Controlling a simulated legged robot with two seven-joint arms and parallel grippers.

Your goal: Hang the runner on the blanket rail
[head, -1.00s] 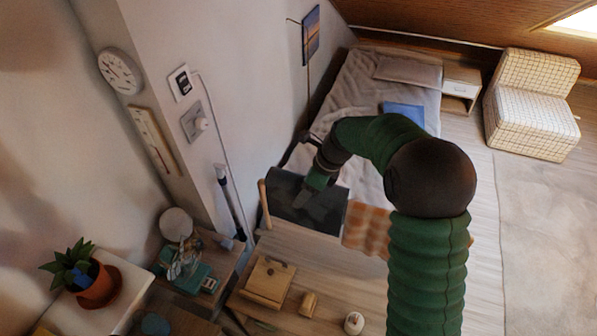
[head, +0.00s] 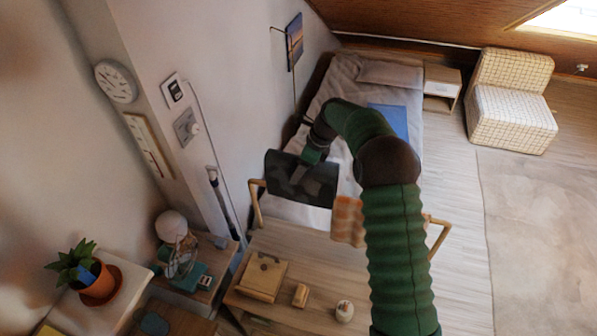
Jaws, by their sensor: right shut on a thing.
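The runner appears to be the dark grey, faintly patterned cloth (head: 318,187) left of centre. My right gripper (head: 299,174) is shut on it near its upper middle, and the cloth spreads out around the fingers. The blanket rail shows as wooden end parts, one at the left (head: 256,205) and one at the right (head: 438,236), at the foot of the bed. The runner's lower left corner is close to the left end part; I cannot tell whether they touch. My arm and the cloths hide the rail's middle. My left gripper is not in view.
An orange checked cloth (head: 347,222) hangs right of the runner, partly behind my arm. The bed (head: 335,95) lies beyond. A wooden table or bench (head: 320,258) in front holds a box (head: 263,277) and a small jar (head: 344,311). Open floor lies right.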

